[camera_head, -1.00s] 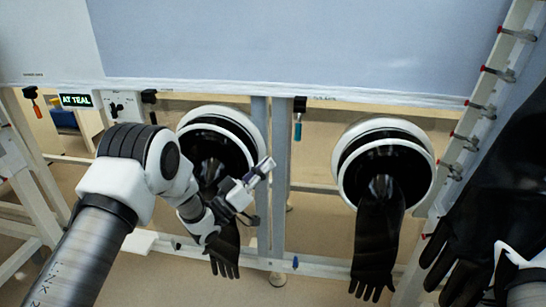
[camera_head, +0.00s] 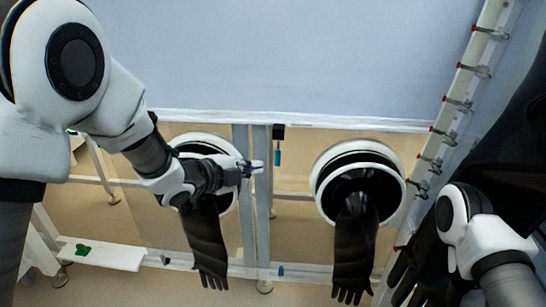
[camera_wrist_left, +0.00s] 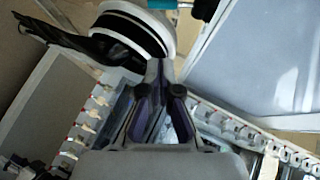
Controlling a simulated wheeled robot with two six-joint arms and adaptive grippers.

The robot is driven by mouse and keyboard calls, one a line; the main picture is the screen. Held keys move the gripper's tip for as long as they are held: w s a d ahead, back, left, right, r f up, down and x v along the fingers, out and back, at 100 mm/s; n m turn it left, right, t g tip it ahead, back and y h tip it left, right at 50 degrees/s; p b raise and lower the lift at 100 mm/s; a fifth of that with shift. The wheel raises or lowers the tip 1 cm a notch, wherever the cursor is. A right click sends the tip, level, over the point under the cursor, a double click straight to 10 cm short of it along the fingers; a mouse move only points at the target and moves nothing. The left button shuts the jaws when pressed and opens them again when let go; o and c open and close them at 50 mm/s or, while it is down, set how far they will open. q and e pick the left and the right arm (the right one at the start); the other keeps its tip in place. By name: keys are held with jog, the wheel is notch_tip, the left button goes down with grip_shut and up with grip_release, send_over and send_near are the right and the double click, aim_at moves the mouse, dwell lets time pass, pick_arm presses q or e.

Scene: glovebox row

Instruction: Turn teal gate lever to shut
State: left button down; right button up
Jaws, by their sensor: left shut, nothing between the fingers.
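The teal gate lever (camera_head: 278,157) hangs down from a black mount under the panel's lower edge, right of the central post. My left gripper (camera_head: 257,167) is shut and empty. In the head view its tips point right, in front of the central post, a little left of the lever; I cannot tell the depth between them. The left wrist view also shows my shut fingers (camera_wrist_left: 157,75). A teal patch (camera_wrist_left: 162,4) shows at that view's top edge; I cannot tell if it is the lever. My right arm shows at the lower right, but its gripper is out of view.
The left glove port (camera_head: 222,190) sits behind my left wrist, its black glove hanging down. The right glove port (camera_head: 325,190) has another hanging glove. A rail with red-tipped pegs (camera_head: 450,115) runs along the right. A green item (camera_head: 83,249) lies on a low white ledge.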

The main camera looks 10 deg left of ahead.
aim_at(276, 165)
pick_arm(q)
jog(key=w+a+x, duration=0.1)
jog(key=a+x, duration=0.1)
jog(key=x, duration=0.9)
jog(key=shift+w+f+b, duration=0.2)
jog(key=shift+f+b, duration=0.1)
jog(key=shift+a, duration=0.1)
jog(key=f+b, duration=0.1)
jog(key=b, duration=0.3)
jog(key=w+f+m+t+b, duration=0.1)
jog(key=b, duration=0.4)
jog(key=shift+f+t+h, duration=0.3)
jog(key=shift+f, duration=0.05)
jog(key=t+b, duration=0.1)
jog(key=b, duration=0.2)
jog(key=w+m+t+h+b, duration=0.1)
jog(key=b, duration=0.2)
jog(key=shift+w+r+m, duration=0.25)
jog(key=shift+m, duration=0.05)
